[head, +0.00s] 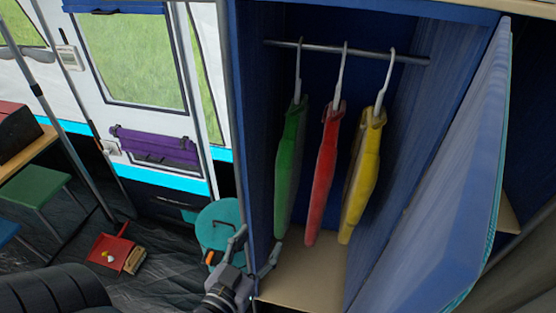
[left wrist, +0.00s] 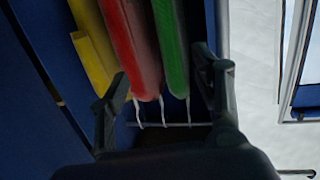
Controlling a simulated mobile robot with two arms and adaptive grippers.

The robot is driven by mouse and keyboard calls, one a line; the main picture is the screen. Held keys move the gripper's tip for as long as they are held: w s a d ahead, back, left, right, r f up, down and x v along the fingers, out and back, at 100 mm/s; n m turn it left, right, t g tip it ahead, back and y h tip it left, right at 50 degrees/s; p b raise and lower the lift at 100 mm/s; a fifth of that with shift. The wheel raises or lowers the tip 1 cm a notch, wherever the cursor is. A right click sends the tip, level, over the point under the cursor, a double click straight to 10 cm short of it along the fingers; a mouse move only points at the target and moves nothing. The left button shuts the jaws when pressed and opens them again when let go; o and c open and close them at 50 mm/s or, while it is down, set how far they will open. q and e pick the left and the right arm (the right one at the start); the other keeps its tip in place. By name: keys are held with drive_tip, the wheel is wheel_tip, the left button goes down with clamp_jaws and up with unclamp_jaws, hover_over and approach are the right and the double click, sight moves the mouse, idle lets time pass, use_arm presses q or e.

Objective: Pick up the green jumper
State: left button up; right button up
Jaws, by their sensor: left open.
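The green jumper (head: 291,165) hangs from a hanger on the rail (head: 390,56) inside the blue wardrobe, leftmost of three garments. It also shows in the left wrist view (left wrist: 172,45), upside down, to the right of the red one. My left gripper (head: 256,255) is open and empty, low in front of the wardrobe's left edge, below the green jumper. In the left wrist view its fingers (left wrist: 165,88) are spread, with the red and green garments in the gap between them beyond the tips. I cannot see contact. My right gripper is not in view.
A red garment (head: 325,180) and a yellow one (head: 362,180) hang close beside the green jumper. The wardrobe door (head: 445,180) stands open on the right. A teal round object (head: 215,225) stands left of the wardrobe, and a red dustpan (head: 110,250) lies on the floor.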

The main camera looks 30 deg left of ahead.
use_arm(q)
drive_tip(key=t, duration=0.1)
approach(282, 178)
drive_tip(key=shift+y, duration=0.3)
drive_tip(key=w+p, duration=0.1)
drive_tip(key=w, duration=0.1)
drive_tip(key=w+p, duration=0.1)
drive_tip(key=w, duration=0.1)
drive_tip(key=w+p, duration=0.1)
drive_tip(key=w, duration=0.1)
drive_tip(key=shift+a+f, duration=0.2)
drive_tip(key=shift+a, duration=0.2)
drive_tip(key=w+p, duration=0.2)
drive_tip(key=w, duration=0.3)
drive_tip(key=shift+w+a, duration=0.1)
drive_tip(key=shift+w, duration=0.1)
drive_tip(key=shift+w+f, duration=0.1)
drive_tip(key=shift+w, duration=0.15)
drive_tip(key=shift+s, duration=0.1)
drive_tip(key=shift+c, duration=0.3)
clamp_jaws()
